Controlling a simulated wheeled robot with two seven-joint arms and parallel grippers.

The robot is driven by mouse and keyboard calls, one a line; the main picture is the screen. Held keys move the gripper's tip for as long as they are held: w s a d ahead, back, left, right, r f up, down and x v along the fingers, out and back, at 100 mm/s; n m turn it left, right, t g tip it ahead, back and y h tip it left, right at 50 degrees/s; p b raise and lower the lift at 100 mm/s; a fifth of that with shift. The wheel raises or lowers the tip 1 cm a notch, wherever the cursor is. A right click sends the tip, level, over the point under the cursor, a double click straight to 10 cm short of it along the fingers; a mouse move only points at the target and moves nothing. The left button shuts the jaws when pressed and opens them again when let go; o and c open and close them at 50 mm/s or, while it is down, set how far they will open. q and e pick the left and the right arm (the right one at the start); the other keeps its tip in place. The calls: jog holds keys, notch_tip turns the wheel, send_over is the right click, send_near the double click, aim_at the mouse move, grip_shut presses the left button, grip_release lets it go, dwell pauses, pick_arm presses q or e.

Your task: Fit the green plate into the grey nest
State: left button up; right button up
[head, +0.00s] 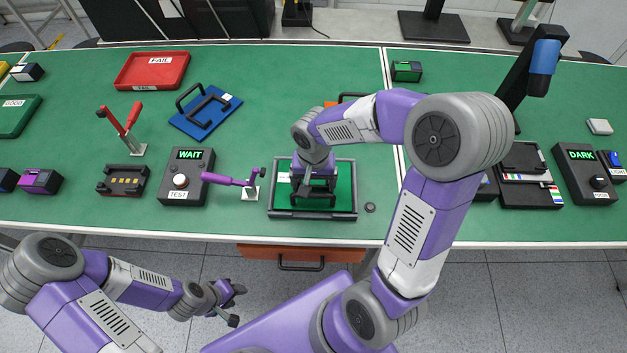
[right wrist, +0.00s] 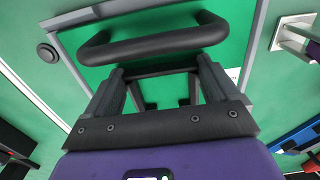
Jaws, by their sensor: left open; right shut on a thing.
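The green plate (head: 341,185) lies within the outline of the grey nest (head: 312,215), a dark rectangular frame at the table's front middle. In the right wrist view the bright green plate (right wrist: 180,22) has a black handle (right wrist: 150,42), and the nest's grey rim (right wrist: 255,42) runs beside it. I cannot tell whether the plate sits fully down. My right gripper (head: 314,195) is over the plate, shut on its handle; the arm and fingers hide part of it. My left gripper (head: 231,304) is open and empty, in front of the table over the floor.
A purple toggle clamp (head: 235,180) stands just left of the nest, beside a test box (head: 187,178) reading WAIT. A small black disc (head: 370,207) lies right of the nest. A blue plate with a black handle (head: 205,112) lies further back; a red FAIL tray (head: 152,71) is behind it.

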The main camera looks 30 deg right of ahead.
aim_at(313, 185)
jog(key=shift+f, duration=0.1)
jog(key=o, duration=1.6)
jog(key=shift+c, duration=0.2)
notch_tip(313, 185, up, 8)
jog(key=shift+f+p, duration=0.15)
jog(key=shift+p, duration=0.8)
